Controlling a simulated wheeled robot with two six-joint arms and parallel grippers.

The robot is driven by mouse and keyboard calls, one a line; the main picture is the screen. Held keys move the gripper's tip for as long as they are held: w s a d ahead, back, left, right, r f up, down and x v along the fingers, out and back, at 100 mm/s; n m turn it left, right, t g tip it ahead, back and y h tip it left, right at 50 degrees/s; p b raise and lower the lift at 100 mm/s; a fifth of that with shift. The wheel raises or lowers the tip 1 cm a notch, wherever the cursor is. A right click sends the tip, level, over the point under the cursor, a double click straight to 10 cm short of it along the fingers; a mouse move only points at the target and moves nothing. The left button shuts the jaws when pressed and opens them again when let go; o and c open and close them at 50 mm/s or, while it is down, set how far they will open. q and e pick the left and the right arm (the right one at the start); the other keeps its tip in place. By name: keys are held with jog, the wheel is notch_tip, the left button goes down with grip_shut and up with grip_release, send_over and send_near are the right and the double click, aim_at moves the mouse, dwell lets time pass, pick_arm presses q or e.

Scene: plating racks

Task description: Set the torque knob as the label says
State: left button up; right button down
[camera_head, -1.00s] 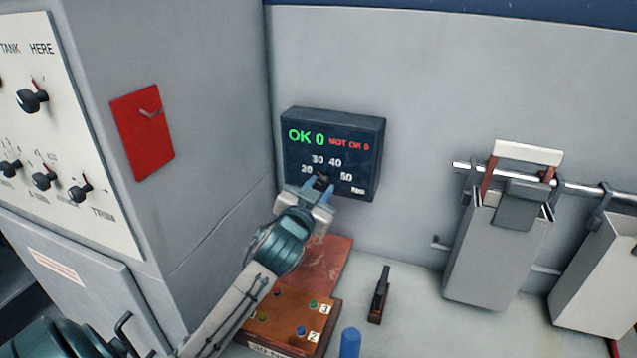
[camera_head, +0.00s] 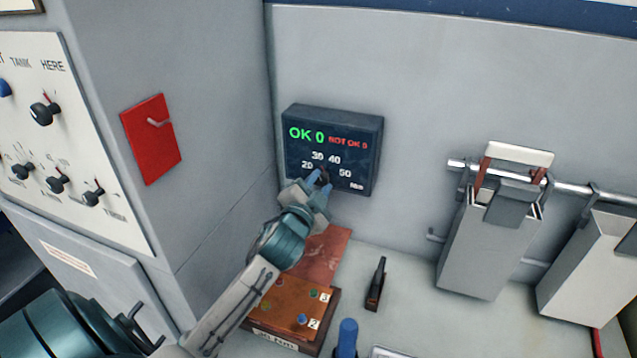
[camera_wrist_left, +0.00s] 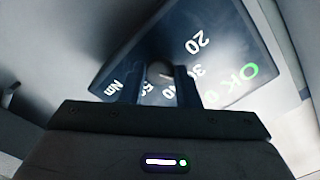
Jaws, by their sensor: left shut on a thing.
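The dark torque box (camera_head: 364,150) is on the grey back wall, with 20, 30, 40, 50 and Nm around a small dark knob (camera_head: 324,174). Its face shows a green OK 0 and a red NOT OK 0. My left gripper (camera_head: 322,184) is shut on the knob, one blue finger on each side. In the left wrist view the knob (camera_wrist_left: 160,71) sits between the fingers. The knob's pointer is hidden. A white label (camera_head: 272,340) on the front of the wooden block ends in Nm; its number is small and hard to read. My right gripper is not in view.
The wooden block (camera_head: 290,301) with coloured buttons stands under my left arm. A dark-handled tool (camera_head: 376,285) and a blue peg (camera_head: 347,338) stand to its right. Grey containers (camera_head: 478,255) hang from a rail. A red plate (camera_head: 151,139) is on the cabinet side.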

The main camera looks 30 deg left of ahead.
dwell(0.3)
pick_arm(q)
jog(key=o, duration=1)
jog(key=shift+c, duration=0.2)
jog(key=b+v, duration=0.4)
jog(key=v, duration=0.6)
jog(key=shift+s, duration=0.35)
